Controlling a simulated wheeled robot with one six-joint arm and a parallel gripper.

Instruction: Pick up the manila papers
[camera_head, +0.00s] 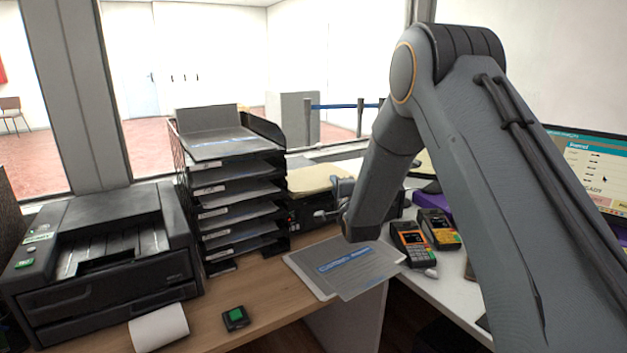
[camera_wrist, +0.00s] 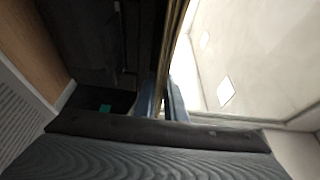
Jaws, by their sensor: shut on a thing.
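The manila papers (camera_head: 313,180) are a flat tan sheet or stack beside the letter tray tower, above the counter in the head view. My gripper (camera_head: 342,190) is at their right edge and is shut on them. In the wrist view the papers show as a thin tan edge (camera_wrist: 174,45) running up from between the fingers of my gripper (camera_wrist: 162,102). My forearm hides part of the area to the right of the papers. Whether the papers touch anything beneath them cannot be told.
The black letter tray tower (camera_head: 232,190) stands just left of the papers, with a printer (camera_head: 100,250) farther left. Grey and blue envelopes (camera_head: 350,265) lie on the counter in front. Card terminals (camera_head: 411,243) stand to the right, near a monitor (camera_head: 590,170).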

